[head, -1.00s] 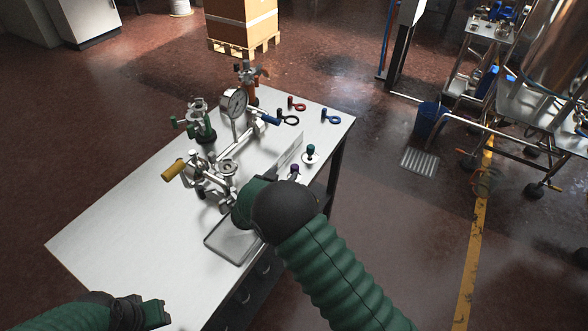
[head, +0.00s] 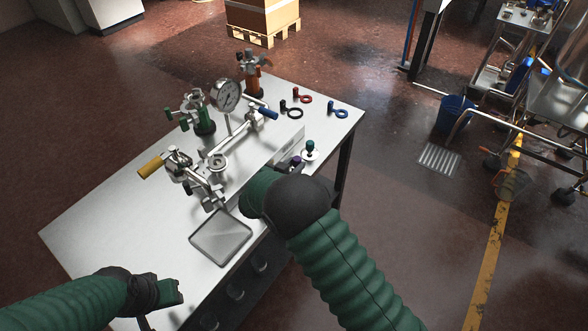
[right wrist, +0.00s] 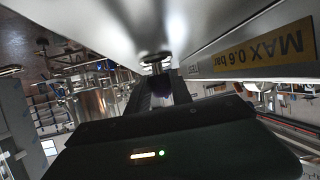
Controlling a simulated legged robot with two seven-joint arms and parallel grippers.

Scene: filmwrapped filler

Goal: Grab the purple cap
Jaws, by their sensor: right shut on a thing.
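The purple cap (head: 297,160) is at the right side of the white table, by a low metal plate. It is partly hidden by my right gripper (head: 291,166). In the right wrist view, my right gripper (right wrist: 159,88) has its fingers closed around a dark purplish piece, the purple cap (right wrist: 160,97), near a metal stem. The lower part of the cap is hidden between the fingers. My left gripper (head: 165,293) is low at the left, over the table's front part and far from the cap; its jaw opening does not show clearly.
A teal-topped cap (head: 310,147) stands just behind the purple one. A metal valve assembly with a gauge (head: 227,95) and a yellow handle (head: 151,166) fills the table's middle. An empty tray (head: 221,236) lies in front. Red, black and blue ring pieces lie at the back.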

